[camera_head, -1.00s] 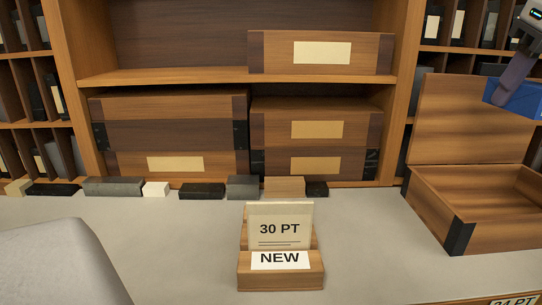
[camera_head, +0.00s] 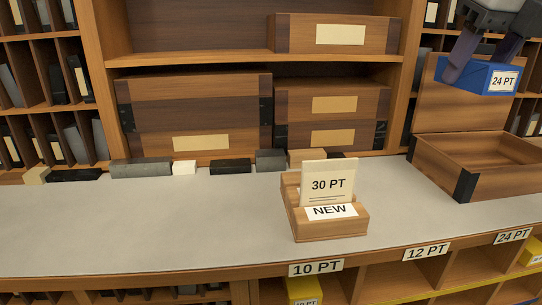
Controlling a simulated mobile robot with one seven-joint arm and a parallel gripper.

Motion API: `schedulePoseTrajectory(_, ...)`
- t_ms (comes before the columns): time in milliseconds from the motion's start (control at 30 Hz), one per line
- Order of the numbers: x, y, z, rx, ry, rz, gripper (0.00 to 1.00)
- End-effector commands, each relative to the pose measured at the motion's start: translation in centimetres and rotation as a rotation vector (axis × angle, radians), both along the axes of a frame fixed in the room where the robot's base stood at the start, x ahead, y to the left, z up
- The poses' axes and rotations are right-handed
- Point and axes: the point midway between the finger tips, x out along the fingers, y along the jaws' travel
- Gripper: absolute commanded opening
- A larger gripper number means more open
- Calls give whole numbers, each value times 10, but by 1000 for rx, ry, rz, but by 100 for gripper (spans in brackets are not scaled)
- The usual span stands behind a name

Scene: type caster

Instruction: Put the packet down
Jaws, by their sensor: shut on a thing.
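The packet (camera_head: 474,78) is a blue box with a white "24 PT" label, at the upper right of the head view. My gripper (camera_head: 482,62) is shut on it, with purple-grey fingers on its sides. The packet is held in the air in front of the raised lid of an open wooden box. The gripper's upper part is cut off by the top edge of the picture.
The open wooden box (camera_head: 457,184) stands on the grey counter (camera_head: 150,230) at right. A wooden holder (camera_head: 330,226) bears "30 PT" and "NEW" cards. Below the counter front are cubbies labelled "10 PT" (camera_head: 316,268), "12 PT" (camera_head: 426,250) and "24 PT" (camera_head: 513,236). Yellow packets (camera_head: 303,290) sit in some.

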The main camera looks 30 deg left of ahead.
Motion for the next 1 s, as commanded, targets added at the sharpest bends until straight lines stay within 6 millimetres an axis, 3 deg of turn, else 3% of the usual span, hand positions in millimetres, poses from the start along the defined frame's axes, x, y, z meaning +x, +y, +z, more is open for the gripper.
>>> schedulePoseTrajectory(267,0,-1,-6,2,0,-3,5)
schedulePoseTrajectory(800,0,-2,-125,2,1,0,5)
schedulePoseTrajectory(1000,0,-1,-155,2,0,-1,5)
